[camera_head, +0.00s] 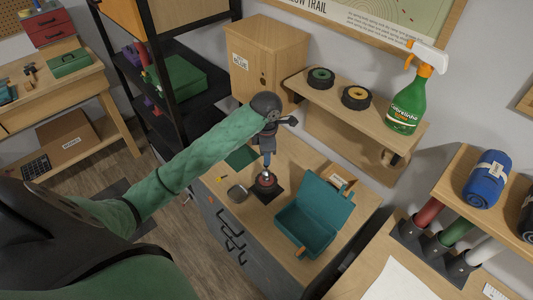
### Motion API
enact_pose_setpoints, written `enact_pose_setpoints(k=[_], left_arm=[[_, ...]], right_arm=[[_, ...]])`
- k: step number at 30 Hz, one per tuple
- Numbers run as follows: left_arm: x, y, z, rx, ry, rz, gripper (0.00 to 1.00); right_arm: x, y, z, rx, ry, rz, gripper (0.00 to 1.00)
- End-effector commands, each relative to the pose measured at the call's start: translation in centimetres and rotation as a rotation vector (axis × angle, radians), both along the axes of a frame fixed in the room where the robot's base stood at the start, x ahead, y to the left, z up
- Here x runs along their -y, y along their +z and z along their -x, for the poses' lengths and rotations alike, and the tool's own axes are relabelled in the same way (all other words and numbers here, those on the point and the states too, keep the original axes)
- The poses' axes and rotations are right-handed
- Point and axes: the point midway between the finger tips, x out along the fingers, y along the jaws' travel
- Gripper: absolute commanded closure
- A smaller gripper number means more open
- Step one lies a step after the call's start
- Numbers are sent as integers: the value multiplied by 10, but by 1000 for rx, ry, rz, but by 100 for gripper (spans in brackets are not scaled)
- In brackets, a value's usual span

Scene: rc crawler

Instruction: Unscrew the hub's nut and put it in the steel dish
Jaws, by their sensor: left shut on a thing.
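The hub (266,181) is a dark round piece with red on it, standing on a black square base on the wooden cabinet top. My left gripper (268,131) is above the hub, shut on a blue-handled driver (267,145). The driver points straight down and its thin shaft reaches to the hub's top. The nut is too small or hidden at the driver's tip to make out. The steel dish (237,193) is a small grey dish just left of the hub, and it looks empty. My right gripper is not in view.
An open teal toolbox (313,216) stands right of the hub. A green mat (241,157) and a small yellow item (221,178) lie behind and left of the dish. A wall shelf (345,107) with two wheels and a green spray bottle (409,102) is behind.

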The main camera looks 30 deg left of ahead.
Motion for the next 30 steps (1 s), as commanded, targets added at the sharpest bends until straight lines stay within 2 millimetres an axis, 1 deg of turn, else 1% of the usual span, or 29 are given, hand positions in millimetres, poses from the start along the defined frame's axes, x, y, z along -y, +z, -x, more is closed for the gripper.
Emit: enact_pose_setpoints(k=[15, 30], left_arm=[[0, -5, 0, 0, 0, 0, 99], [0, -13, 0, -1, 0, 1, 99]], right_arm=[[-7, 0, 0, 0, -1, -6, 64], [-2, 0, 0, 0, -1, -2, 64]])
